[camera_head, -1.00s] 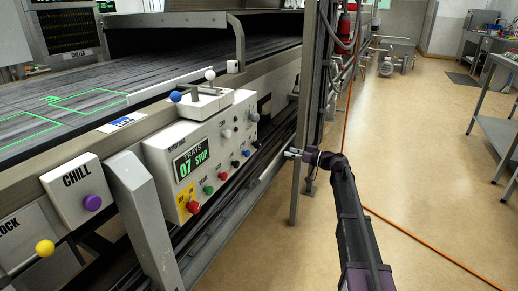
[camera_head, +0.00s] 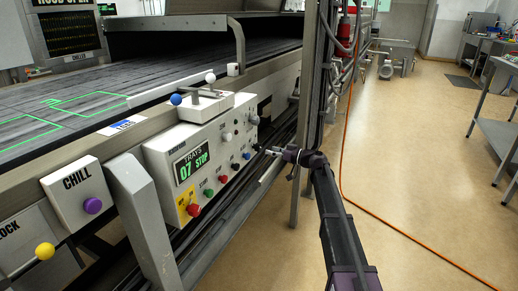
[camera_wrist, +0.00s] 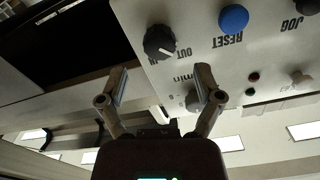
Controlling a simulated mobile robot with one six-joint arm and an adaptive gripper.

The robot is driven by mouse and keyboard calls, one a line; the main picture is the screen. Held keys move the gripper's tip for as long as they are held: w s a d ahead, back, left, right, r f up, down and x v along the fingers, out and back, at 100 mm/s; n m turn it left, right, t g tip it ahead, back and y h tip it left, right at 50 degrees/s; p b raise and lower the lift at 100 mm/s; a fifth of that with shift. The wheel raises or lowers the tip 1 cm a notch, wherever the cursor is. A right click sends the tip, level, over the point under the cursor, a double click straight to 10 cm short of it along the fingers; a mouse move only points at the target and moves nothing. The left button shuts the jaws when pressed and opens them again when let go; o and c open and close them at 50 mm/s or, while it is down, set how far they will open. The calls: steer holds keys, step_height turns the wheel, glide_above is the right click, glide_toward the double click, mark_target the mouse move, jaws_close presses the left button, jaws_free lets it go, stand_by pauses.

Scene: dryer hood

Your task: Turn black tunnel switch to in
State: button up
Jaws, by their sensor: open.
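The black tunnel switch (camera_wrist: 158,41) is a round knob on the pale control panel, upside down in the wrist view. A pale mark on it seems to point toward the OUT lettering, with IN beside it. In the head view the switch (camera_head: 257,147) is small, at the panel's right end. My gripper (camera_wrist: 160,82) is open and empty, its fingers apart below the knob in the wrist view and not around it. In the head view my gripper (camera_head: 266,151) is close to the switch; whether they touch is unclear.
A blue RESET button (camera_wrist: 233,18) sits beside the switch; it also shows in the head view (camera_head: 246,155). The panel carries other buttons and a TRAYS display (camera_head: 193,163). A metal post (camera_head: 300,190) stands near my arm. The floor (camera_head: 420,190) to the right is open.

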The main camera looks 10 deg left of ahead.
mark_target(261, 148)
steer(key=shift+x, duration=2.95)
steer(key=c, duration=1.2)
steer(key=shift+o, duration=0.2)
steer(key=shift+d, duration=0.1)
